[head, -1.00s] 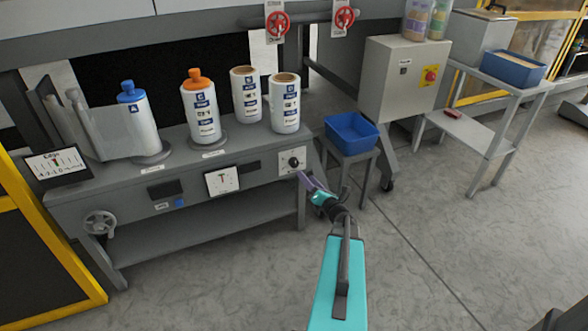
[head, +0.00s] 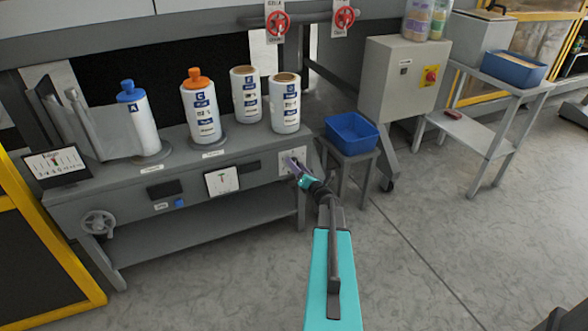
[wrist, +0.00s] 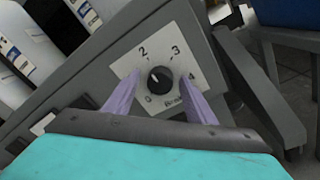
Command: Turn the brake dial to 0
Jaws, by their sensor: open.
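The brake dial (wrist: 160,77) is a round black knob on a white plate (wrist: 128,66) in the wrist view. Its plate shows 0 at lower left, 2 and 3 at the top and 4 at right. A small white mark shows on the knob, seemingly toward the upper left, but its exact setting is hard to read. My gripper (wrist: 159,80) is open, its two purple fingers on the left and right of the knob; contact cannot be told. In the head view my gripper (head: 293,164) covers most of the dial in front of its plate (head: 301,156).
The dial sits at the right end of a grey bench (head: 240,195) carrying several labelled rolls or bottles. A gauge (head: 222,181) and a screen (head: 57,166) are to the left. A blue bin (head: 351,133) on a stand is close on the right. The floor in front is clear.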

